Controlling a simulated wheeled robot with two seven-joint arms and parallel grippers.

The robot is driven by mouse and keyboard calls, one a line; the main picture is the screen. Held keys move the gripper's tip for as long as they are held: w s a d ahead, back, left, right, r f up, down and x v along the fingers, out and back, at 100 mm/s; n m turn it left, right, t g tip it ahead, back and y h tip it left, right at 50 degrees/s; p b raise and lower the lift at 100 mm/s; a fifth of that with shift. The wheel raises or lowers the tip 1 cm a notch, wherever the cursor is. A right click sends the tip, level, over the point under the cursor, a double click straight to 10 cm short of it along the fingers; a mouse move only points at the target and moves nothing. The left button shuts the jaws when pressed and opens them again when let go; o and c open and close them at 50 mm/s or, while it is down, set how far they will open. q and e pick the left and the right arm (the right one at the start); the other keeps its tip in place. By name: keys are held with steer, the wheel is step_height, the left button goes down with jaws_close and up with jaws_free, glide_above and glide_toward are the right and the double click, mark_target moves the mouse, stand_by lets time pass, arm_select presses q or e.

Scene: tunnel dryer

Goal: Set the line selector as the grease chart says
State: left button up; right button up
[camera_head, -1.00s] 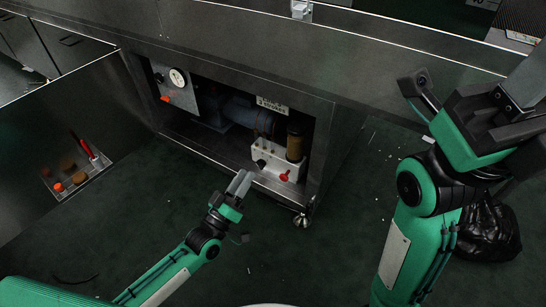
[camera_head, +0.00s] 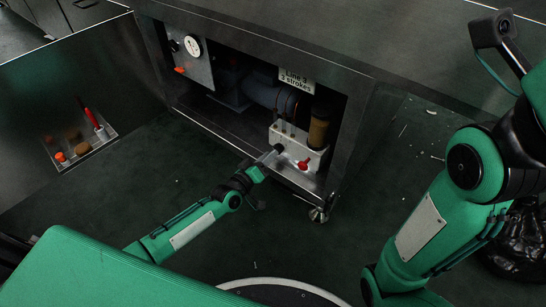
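The grease chart (camera_head: 296,80) is a pale sign at the top of the open bay and reads "Line 3, 3 strokes". Below it stands a white pump block (camera_head: 287,140) with several small fittings on top, a black knob (camera_head: 279,148) and a red handle (camera_head: 303,165) on its front. Which of these is the line selector is not labelled legibly. My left gripper (camera_head: 267,158) is at the block's front, its tips by the black knob; contact and finger gap cannot be told.
An amber cylinder (camera_head: 319,127) stands behind the block. A panel with a gauge (camera_head: 194,46) and an orange-red lever is at the bay's left. A tray (camera_head: 108,134) with a red-handled tool is at the far left. A black bag (camera_head: 520,240) lies at right.

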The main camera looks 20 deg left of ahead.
mark_target(278, 149)
arm_select(q)
steer(key=shift+b+x, duration=0.45)
steer(key=shift+x, duration=1.05)
steer(key=shift+c, duration=0.2)
steer(key=shift+r, duration=0.1)
jaws_close()
